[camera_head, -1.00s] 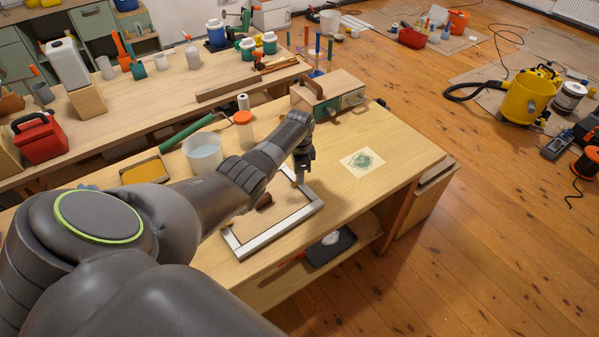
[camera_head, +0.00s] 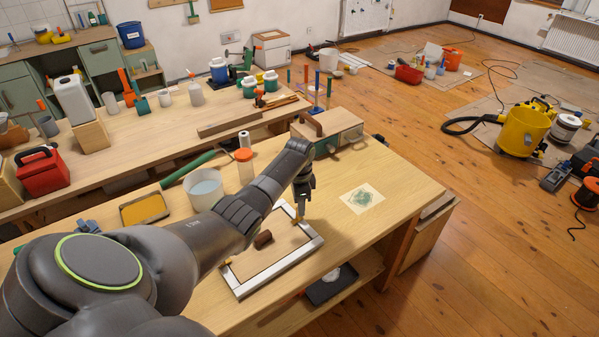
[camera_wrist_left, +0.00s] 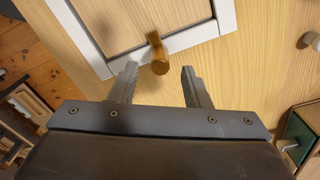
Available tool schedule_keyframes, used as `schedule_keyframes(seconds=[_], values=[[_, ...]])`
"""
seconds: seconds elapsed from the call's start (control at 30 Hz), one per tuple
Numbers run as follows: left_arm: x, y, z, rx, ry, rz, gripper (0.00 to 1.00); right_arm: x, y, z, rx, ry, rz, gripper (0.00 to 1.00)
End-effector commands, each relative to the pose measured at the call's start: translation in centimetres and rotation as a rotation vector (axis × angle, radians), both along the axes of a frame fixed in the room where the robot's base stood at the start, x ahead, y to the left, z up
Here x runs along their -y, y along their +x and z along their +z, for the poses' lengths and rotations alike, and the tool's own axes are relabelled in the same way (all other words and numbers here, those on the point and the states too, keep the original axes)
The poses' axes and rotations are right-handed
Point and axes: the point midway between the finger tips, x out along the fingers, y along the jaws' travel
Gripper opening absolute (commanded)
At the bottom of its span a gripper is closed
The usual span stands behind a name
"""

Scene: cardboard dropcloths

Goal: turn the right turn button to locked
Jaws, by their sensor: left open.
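A pale grey frame (camera_head: 277,268) lies on the workbench, with wood-coloured board inside it. In the left wrist view, a brass turn button (camera_wrist_left: 155,45) sits across one bar of the frame (camera_wrist_left: 190,37), with a round knob at its near end. My left gripper (camera_wrist_left: 160,67) is open, its fingers on either side of the knob. I cannot tell whether they touch it. In the head view, my left gripper (camera_head: 302,214) points down at the frame's far bar. A brown handle-like piece (camera_head: 263,239) lies inside the frame. My right gripper is not in view.
A wooden box (camera_head: 341,131) with green fronts stands behind the gripper.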

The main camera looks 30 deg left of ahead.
Motion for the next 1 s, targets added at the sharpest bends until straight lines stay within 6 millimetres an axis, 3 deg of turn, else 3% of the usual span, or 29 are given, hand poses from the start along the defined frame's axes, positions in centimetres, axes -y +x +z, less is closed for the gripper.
schedule_keyframes(seconds=[0.4, 0.6, 0.8, 1.0], values=[[-0.1, 0.1, 8.9, 0.006, 0.003, -0.001, 0.43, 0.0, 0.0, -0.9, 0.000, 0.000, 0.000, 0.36], [-0.1, 0.1, 12.3, 0.002, 0.002, 0.000, 0.43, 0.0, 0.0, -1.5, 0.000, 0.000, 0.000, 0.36], [0.0, 0.0, 13.8, 0.001, 0.000, -0.001, 0.43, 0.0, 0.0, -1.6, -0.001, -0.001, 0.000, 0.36], [0.0, 0.0, 13.9, 0.000, 0.000, 0.000, 0.43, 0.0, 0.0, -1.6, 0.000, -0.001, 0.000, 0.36]])
